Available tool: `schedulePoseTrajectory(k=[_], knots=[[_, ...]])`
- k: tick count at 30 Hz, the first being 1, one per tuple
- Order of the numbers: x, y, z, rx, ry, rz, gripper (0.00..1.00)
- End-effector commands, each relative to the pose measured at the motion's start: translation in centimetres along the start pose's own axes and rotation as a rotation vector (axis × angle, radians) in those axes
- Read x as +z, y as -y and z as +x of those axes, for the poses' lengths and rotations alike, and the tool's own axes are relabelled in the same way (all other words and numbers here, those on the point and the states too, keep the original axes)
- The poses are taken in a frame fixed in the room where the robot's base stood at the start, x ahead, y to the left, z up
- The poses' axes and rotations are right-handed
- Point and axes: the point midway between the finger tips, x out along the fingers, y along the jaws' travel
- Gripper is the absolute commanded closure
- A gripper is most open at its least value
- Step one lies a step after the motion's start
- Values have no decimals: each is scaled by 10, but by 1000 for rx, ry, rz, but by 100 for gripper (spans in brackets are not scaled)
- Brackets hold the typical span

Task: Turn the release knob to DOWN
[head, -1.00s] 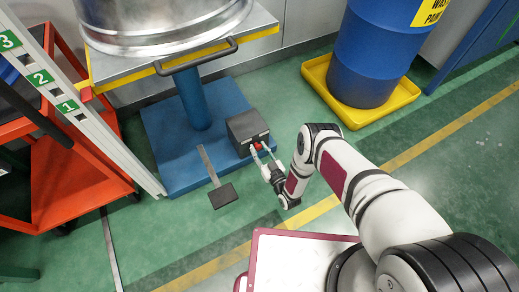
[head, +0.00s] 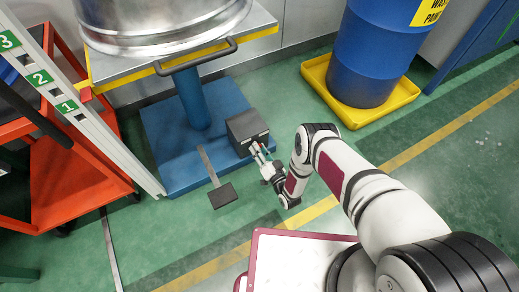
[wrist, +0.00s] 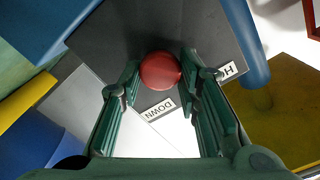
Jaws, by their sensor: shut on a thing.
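The release knob (wrist: 160,71) is a round red knob on the face of a dark grey box (head: 246,125). In the wrist view a DOWN label (wrist: 157,109) is on the box face below the knob. A second label (wrist: 226,70), partly hidden and starting "HO", is to the right. My gripper (wrist: 161,64) has one green finger on each side of the knob and is shut on it. In the head view my gripper (head: 258,149) is at the box's front, and its fingers mostly hide the knob.
The box sits on a blue base plate (head: 165,140) under a lift table carrying a metal drum (head: 160,20). A black pedal (head: 222,195) lies to the left of my gripper. A blue barrel (head: 370,60) stands in a yellow tray (head: 352,115) at right.

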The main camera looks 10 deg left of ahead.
Motion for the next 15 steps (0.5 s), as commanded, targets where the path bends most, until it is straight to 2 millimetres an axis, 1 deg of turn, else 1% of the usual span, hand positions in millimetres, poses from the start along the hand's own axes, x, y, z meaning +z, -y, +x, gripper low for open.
schedulePoseTrajectory(k=[15], knots=[[0, -1, 0, -2, 0, 479, 97]])
